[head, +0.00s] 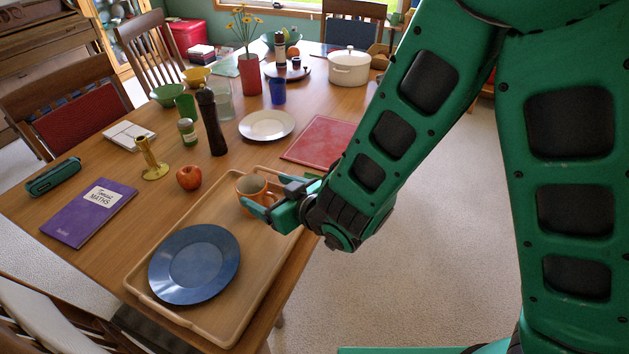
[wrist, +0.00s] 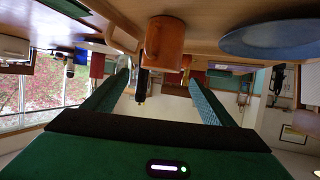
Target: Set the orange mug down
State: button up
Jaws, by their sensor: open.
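The orange mug (head: 248,187) stands upright on the wooden tray (head: 262,250), near its far end. My gripper (head: 272,199) is at the mug's right side, on the handle side, with its fingers apart. In the wrist view, which is upside down, the mug (wrist: 164,42) shows ahead between the two open fingers (wrist: 160,72), its handle towards me. I cannot tell whether a finger touches it. Part of the handle is hidden by my gripper in the head view.
A blue plate (head: 194,264) lies on the tray's near half. A red apple (head: 188,178), a yellow candlestick (head: 151,160) and a dark pepper mill (head: 211,122) stand left of and beyond the tray. A red placemat (head: 318,140) and white plate (head: 267,125) lie farther back.

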jog(key=w+d+r+m+h, duration=0.1)
jog(key=w+d+m+h, duration=0.25)
jog(key=d, duration=0.95)
jog(key=w+d+r+m+h, duration=0.15)
jog(key=w+d+h, duration=0.25)
jog(key=d, duration=0.8)
jog(key=s+d+r+m+g+h, duration=0.15)
jog(key=s+d, duration=0.25)
jog(key=d, duration=0.5)
jog(key=s+d+m+g+h, duration=0.1)
jog(key=s+d+m+g, duration=0.15)
jog(key=d, duration=0.55)
jog(key=s+d+r+m+g, duration=0.1)
jog(key=s+d+m, duration=0.1)
jog(key=s, duration=0.6)
jog(key=s+d+r+m+g, duration=0.2)
jog(key=s+d, duration=0.3)
jog(key=s, duration=0.3)
jog(key=s+d+r+m+g, duration=0.2)
jog(key=s+d, duration=0.1)
jog(key=s, duration=0.4)
jog(key=shift+s+d+r+y, duration=0.15)
jog(key=shift+s+d+y, duration=0.25)
